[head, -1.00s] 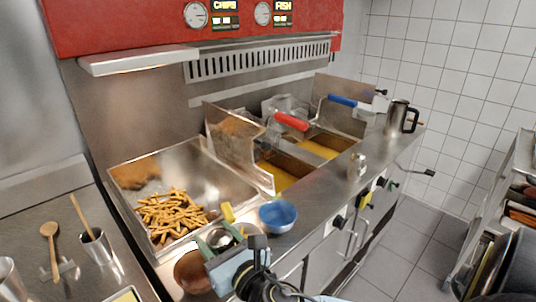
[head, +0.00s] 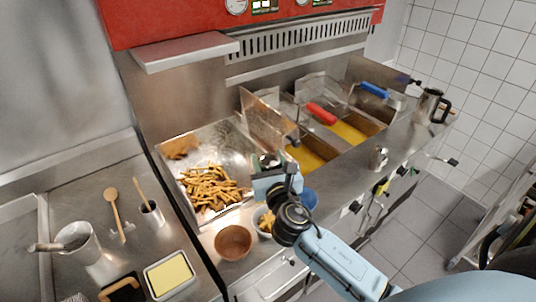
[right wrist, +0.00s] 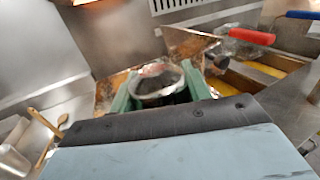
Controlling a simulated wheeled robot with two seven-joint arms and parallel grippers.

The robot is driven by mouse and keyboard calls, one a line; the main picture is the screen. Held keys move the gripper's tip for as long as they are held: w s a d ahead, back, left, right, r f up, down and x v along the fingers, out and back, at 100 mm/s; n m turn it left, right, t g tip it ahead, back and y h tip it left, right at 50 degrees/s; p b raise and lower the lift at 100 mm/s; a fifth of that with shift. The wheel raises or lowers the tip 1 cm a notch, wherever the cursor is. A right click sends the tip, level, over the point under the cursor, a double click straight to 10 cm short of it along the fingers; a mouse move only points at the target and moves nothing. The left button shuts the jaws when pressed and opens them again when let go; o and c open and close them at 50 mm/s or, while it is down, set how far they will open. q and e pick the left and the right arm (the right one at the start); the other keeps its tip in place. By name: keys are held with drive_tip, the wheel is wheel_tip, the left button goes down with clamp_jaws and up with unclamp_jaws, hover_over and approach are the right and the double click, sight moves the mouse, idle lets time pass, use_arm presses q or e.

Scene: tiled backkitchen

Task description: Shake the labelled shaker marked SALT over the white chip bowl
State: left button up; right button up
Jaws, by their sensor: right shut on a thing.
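My right gripper (head: 268,162) is shut on a shaker (right wrist: 158,84), which shows between its green fingers in the right wrist view. The shaker has a shiny rim and a dark middle; I cannot read a label on it. In the head view the gripper is raised above the counter, over the area of the white chip bowl (head: 258,216). The bowl holds some chips and is partly hidden by my right wrist. I cannot tell whether the shaker is exactly above it. My left gripper is not in view.
A brown bowl (head: 233,243) stands left of the chip bowl and a blue bowl (head: 310,199) right of it. A metal shaker-like container (head: 378,157) stands farther right. Behind are a chip tray (head: 168,180) and fryers with red (head: 321,113) and blue handles.

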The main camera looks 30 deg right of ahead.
drive_tip(key=f+n+t+b, duration=0.1)
drive_tip(key=n+b, duration=0.2)
drive_tip(key=d+f+n+t+y+b, duration=0.1)
drive_tip(key=n+b, duration=0.2)
drive_tip(key=b, duration=0.1)
drive_tip(key=f+n+t+b, duration=0.1)
drive_tip(key=n+b, duration=0.3)
drive_tip(key=shift+w+d+f+y, duration=0.1)
drive_tip(key=shift+d+f+y, duration=0.1)
drive_tip(key=shift+d+y, duration=0.15)
wheel_tip(320, 180, down, 8)
drive_tip(key=n+t+y+b, duration=0.1)
drive_tip(key=n+y+b, duration=0.8)
drive_tip(key=n, duration=1)
drive_tip(key=b, duration=0.3)
drive_tip(key=shift+a+b, duration=0.15)
drive_tip(key=shift+b, duration=0.15)
